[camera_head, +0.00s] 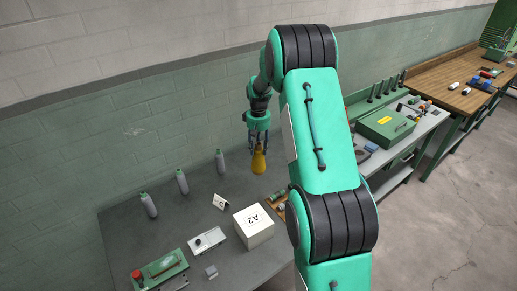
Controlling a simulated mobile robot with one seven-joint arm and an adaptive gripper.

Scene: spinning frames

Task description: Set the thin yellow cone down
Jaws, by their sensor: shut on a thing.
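The thin yellow cone (259,163) is at the end of my arm, over the back right part of the grey table. My gripper (258,148) points down and is shut on the upper part of the cone. The cone hangs roughly upright, wider toward its lower end. I cannot tell whether its base touches the table or is above it. The grey table (184,222) shows bare surface to the left of the cone.
Several grey bottles with green tops (182,182) stand along the back of the table. A white box marked A2 (253,227) and a small folded card (221,201) stand in front of the cone. A green device (160,270) sits front left. My arm hides the table's right side.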

